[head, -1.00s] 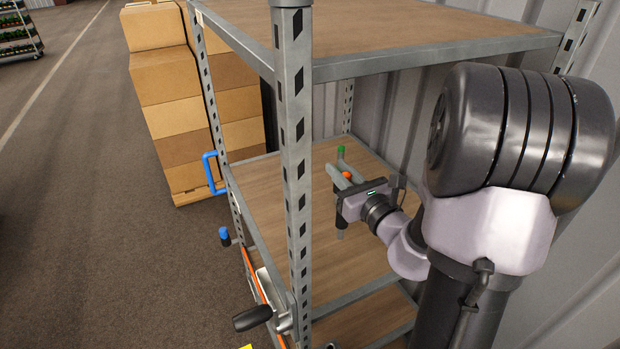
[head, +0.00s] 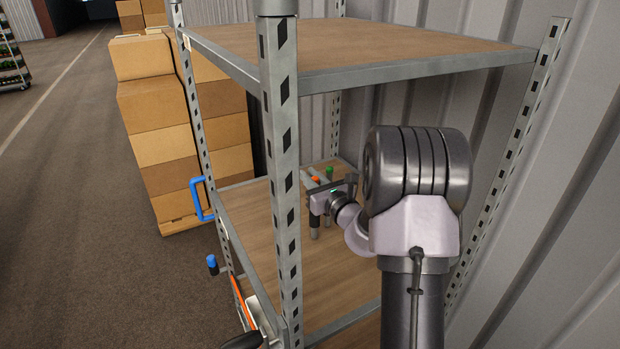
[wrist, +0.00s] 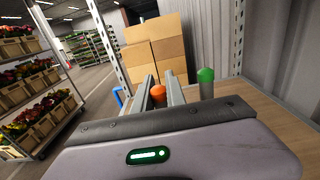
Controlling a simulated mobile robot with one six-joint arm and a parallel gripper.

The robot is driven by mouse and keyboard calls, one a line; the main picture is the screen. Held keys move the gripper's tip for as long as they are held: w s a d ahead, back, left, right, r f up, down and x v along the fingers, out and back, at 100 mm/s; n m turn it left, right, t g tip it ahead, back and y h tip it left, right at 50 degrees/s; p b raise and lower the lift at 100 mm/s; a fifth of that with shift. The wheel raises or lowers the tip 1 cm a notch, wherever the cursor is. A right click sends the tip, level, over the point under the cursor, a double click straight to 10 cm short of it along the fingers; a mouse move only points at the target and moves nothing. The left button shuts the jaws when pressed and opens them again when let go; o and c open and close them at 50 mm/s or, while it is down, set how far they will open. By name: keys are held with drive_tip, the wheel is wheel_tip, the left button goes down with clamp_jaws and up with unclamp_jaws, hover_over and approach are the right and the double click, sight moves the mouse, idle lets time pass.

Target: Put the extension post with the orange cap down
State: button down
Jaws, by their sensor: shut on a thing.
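The extension post's orange cap (head: 316,179) shows between the fingers of my gripper (head: 312,178) over the middle shelf of the rack. In the wrist view the orange cap (wrist: 158,92) sits upright between the two grey fingers (wrist: 160,88), which are shut on the post.
A rack upright (head: 282,180) stands in front of the shelf, and the top shelf (head: 360,47) lies above. A blue handle (head: 201,199) and blue-capped piece (head: 212,264) are at the left side. Cardboard boxes (head: 165,145) stand behind. Front board space is bare.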

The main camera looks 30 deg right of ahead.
drive_tip(key=c, duration=1.4)
unclamp_jaws()
drive_tip(key=shift+f, duration=0.15)
drive_tip(key=shift+o, duration=0.2)
drive_tip(key=s, duration=1.2)
drive_tip(key=shift+a+r+p, duration=0.2)
drive_tip(key=shift+a+p, duration=0.15)
drive_tip(key=shift+p, duration=0.05)
